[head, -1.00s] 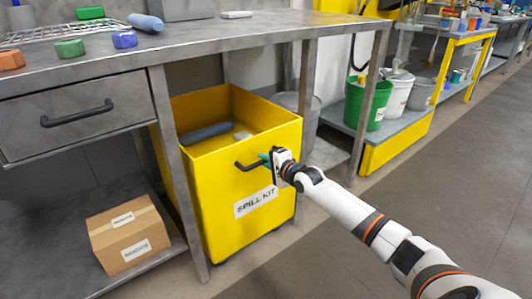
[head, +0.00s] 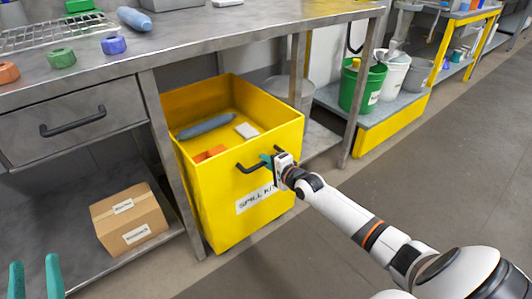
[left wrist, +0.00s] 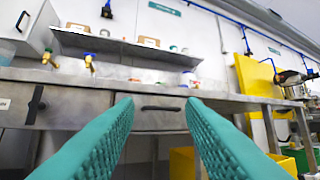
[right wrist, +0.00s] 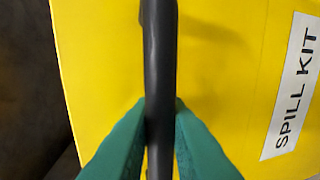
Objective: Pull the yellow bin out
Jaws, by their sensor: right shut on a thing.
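The yellow bin (head: 222,188) with a "SPILL KIT" label stands under the steel workbench, its front sticking out past the bench legs. It holds a grey roll, a pale block and an orange item. My right gripper (head: 268,161) is shut on the bin's black handle (head: 250,168). The right wrist view shows the handle (right wrist: 160,70) between the teal fingers (right wrist: 160,130), with the yellow front behind. My left gripper (head: 36,277) is at the bottom left, its two fingers apart and empty. In the left wrist view its fingers (left wrist: 160,115) are spread, facing the bench.
The workbench (head: 225,30) has a leg (head: 172,160) close to the bin's left side and another at its right. A cardboard box (head: 128,219) sits on the lower shelf. Green (head: 362,88) and white buckets stand at the right. The floor in front is clear.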

